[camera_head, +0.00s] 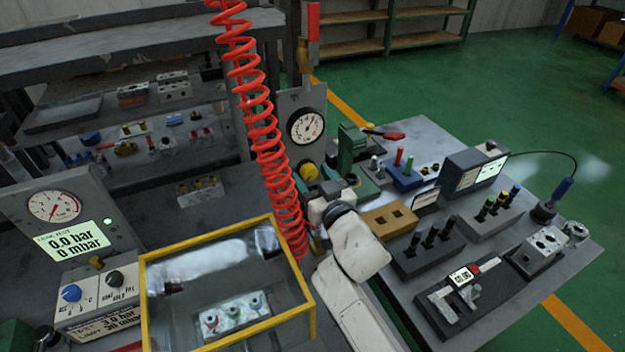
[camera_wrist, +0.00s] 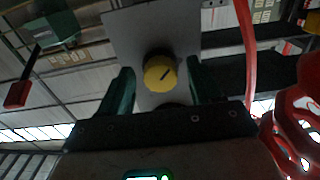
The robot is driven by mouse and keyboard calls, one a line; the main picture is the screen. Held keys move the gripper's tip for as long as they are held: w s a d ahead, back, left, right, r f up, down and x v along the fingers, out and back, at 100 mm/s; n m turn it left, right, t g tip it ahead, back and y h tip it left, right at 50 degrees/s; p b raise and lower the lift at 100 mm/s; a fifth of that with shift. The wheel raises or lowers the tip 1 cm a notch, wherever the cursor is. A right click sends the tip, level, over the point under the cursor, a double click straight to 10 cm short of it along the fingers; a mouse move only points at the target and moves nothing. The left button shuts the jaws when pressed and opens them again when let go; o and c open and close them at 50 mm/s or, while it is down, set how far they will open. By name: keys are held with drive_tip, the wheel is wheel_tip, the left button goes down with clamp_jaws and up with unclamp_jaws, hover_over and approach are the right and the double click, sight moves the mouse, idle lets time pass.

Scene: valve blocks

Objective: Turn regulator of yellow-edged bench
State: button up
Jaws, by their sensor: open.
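A regulator with a yellow round knob (camera_head: 309,172) sits on a grey upright plate below a round dial gauge (camera_head: 306,126). My gripper (camera_wrist: 160,68) is open, one green finger on each side of the knob with gaps between. I cannot tell how far the fingertips reach past its face. In the head view my white wrist hides most of the gripper. The yellow-edged glass box (camera_head: 225,240) stands on the near bench, with a valve block inside.
A red coiled hose (camera_head: 262,125) hangs just left of the regulator. A green press (camera_head: 352,150) stands to its right. A tester (camera_head: 75,235) reading 0.0 bar is at the left. The right-hand grey table (camera_head: 440,140) holds several blocks and tools.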

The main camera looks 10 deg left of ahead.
drive_tip(key=shift+w, duration=0.1)
drive_tip(key=c, duration=1)
